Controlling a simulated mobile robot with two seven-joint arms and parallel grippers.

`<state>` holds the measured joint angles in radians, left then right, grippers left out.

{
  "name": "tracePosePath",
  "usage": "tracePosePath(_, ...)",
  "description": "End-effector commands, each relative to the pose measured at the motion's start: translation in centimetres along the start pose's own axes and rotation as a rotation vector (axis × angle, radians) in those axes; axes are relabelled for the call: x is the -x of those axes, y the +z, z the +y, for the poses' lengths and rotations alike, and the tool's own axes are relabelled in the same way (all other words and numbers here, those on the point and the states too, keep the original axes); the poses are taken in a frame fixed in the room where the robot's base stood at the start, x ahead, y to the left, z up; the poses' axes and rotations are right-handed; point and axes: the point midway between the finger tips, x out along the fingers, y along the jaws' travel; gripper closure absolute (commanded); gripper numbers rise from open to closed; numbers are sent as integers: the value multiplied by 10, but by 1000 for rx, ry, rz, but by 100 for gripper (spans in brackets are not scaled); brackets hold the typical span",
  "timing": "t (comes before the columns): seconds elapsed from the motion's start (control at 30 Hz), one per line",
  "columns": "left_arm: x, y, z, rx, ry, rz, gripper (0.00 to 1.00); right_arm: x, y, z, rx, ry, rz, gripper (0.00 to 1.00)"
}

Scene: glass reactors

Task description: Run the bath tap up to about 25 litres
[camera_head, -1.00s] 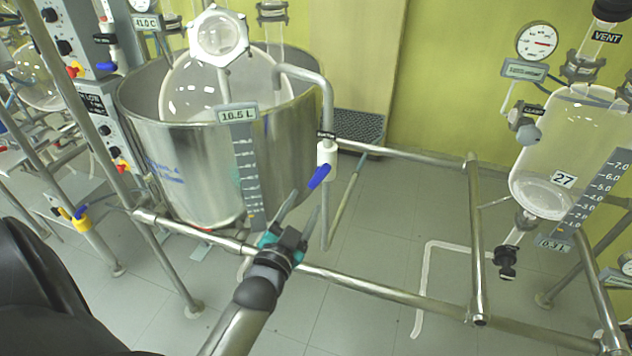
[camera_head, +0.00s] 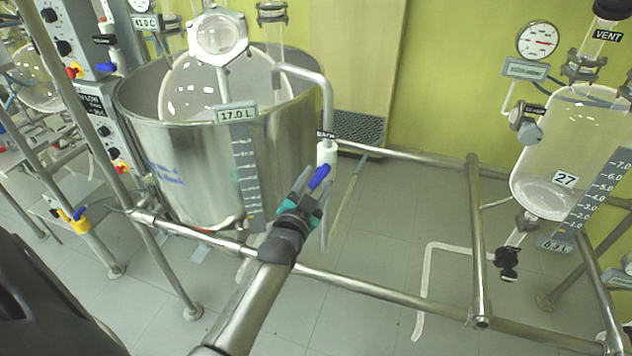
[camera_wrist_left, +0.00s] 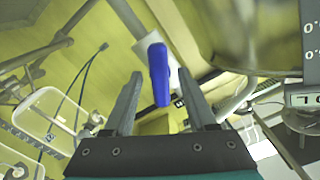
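The steel bath (camera_head: 190,150) stands at the left with a glass vessel (camera_head: 205,85) inside it. Its display (camera_head: 236,113) reads 17.0 L above a grey level scale (camera_head: 248,170). The bath tap (camera_head: 326,152) is a white valve on the pipe at the bath's right side, with a blue lever (camera_head: 319,177) slanting down to the left. My left gripper (camera_head: 310,183) is open at the lever. In the left wrist view the blue lever (camera_wrist_left: 159,75) shows between the two spread fingers (camera_wrist_left: 160,100), with gaps on both sides. My right gripper is not in view.
A steel rail (camera_head: 370,288) runs across in front of the bath. Another glass vessel (camera_head: 570,150) with a gauge (camera_head: 538,40) hangs at the right. A control box (camera_head: 75,40) with knobs stands at the left.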

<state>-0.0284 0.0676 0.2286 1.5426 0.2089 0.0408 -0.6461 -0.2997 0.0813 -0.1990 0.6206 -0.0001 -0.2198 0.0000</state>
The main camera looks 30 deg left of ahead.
Motion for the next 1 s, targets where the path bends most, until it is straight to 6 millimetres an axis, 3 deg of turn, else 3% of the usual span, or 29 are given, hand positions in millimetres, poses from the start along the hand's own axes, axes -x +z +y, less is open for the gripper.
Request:
tracePosePath(0.07,0,0,0,0,0,0,53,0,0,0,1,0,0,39)
tracePosePath(0.5,0,0,0,0,0,0,100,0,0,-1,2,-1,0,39)
tracePosePath(0.77,0,0,0,8,0,0,100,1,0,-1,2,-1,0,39)
tracePosePath(1.0,0,-2,-1,189,1,-1,100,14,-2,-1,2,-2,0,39)
